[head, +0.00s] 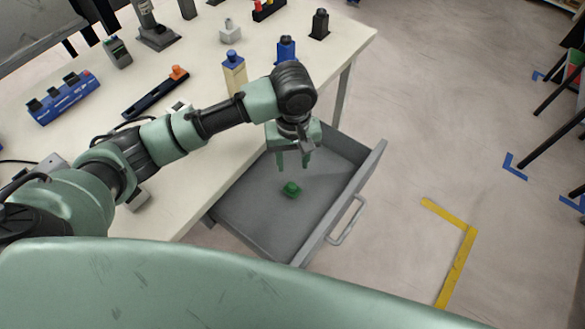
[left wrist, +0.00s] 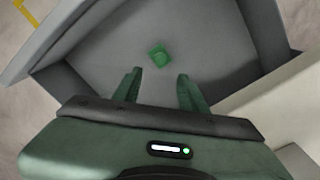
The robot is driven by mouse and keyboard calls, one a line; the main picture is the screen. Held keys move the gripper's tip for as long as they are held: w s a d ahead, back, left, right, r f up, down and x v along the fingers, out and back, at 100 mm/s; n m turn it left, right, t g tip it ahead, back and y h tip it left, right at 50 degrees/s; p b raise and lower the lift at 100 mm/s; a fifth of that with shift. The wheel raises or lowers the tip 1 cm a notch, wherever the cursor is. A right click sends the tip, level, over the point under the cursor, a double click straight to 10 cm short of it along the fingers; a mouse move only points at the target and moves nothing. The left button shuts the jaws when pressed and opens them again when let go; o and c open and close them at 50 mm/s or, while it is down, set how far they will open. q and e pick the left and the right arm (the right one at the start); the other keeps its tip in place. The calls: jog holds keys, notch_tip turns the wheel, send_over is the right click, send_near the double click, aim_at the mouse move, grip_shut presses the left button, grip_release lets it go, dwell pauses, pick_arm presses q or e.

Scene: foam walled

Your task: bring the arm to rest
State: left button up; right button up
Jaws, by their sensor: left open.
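My left arm reaches in from the left over the table. My left gripper (head: 294,162) hangs above the open grey drawer (head: 245,213), fingers pointing down, open and empty. A small green object (head: 291,188) lies on the drawer floor, just below and apart from the fingers. In the left wrist view the green object (left wrist: 160,55) lies beyond the two parted fingertips (left wrist: 159,75), on the bare drawer floor. My right gripper is in neither view.
The drawer's handle (head: 347,222) juts outward. Floor on the right is clear around the yellow tape (head: 458,262).

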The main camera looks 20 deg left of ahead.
pick_arm(q)
jog(key=shift+r, duration=0.6)
